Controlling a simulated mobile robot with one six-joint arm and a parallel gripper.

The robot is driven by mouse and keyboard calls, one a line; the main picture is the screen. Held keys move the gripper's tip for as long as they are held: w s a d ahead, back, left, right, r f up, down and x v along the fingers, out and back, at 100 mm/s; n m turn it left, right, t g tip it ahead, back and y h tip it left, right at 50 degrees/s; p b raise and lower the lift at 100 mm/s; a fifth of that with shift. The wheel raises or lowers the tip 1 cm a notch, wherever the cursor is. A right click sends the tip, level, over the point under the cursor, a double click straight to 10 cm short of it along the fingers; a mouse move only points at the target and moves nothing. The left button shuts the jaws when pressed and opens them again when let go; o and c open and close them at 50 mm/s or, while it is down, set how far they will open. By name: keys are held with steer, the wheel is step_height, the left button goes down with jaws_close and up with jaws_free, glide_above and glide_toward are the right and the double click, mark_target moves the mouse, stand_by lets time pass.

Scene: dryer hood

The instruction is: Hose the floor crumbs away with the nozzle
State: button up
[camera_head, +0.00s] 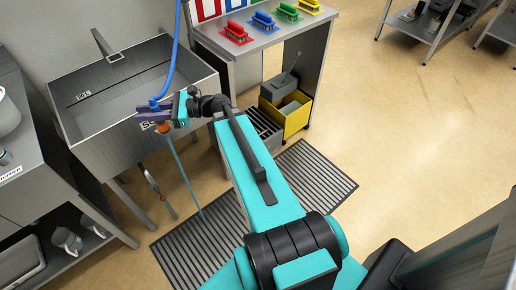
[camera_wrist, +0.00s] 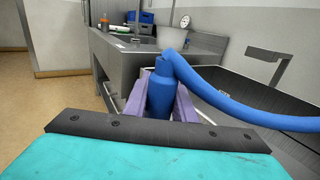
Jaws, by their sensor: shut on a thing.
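My gripper (camera_head: 152,113), with purple fingers, is shut on the blue nozzle body (camera_wrist: 160,95), which stands between the fingers in the wrist view. The blue hose (camera_head: 174,62) runs up from it in the head view and off to the right in the wrist view (camera_wrist: 230,104). An orange tip (camera_head: 162,128) shows below the fingers. A thin blue line (camera_head: 184,174), which looks like a water jet, slants from the tip down to the slatted floor mat (camera_head: 310,172). I cannot make out any crumbs on the floor.
A steel sink (camera_head: 120,90) stands behind my gripper. A steel counter (camera_head: 35,165) is at the left. A yellow mop bucket (camera_head: 290,115) stands under the bench with coloured brushes (camera_head: 262,20). Open tan floor (camera_head: 420,130) lies to the right.

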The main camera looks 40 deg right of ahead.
steer(key=s+d+f+m+t+h+b, duration=0.1)
steer(key=s+d+f+b, duration=0.2)
steer(key=d+f+b, duration=1)
steer(key=s+d+f+m+t+h+b, duration=0.1)
steer(key=s+d+f+t+h+b, duration=0.1)
steer(key=d+f+b, duration=1.2)
steer(key=s+d+f+m+t+h+b, duration=0.1)
steer(key=s+d+f+b, duration=0.4)
steer(key=d+f+b, duration=0.9)
steer(key=shift+d+f+m+h, duration=0.45)
steer(key=shift+f+m, duration=0.15)
steer(key=shift+f, duration=1.95)
step_height(320, 180, down, 8)
steer(key=b, duration=0.1)
steer(key=shift+b, duration=0.6)
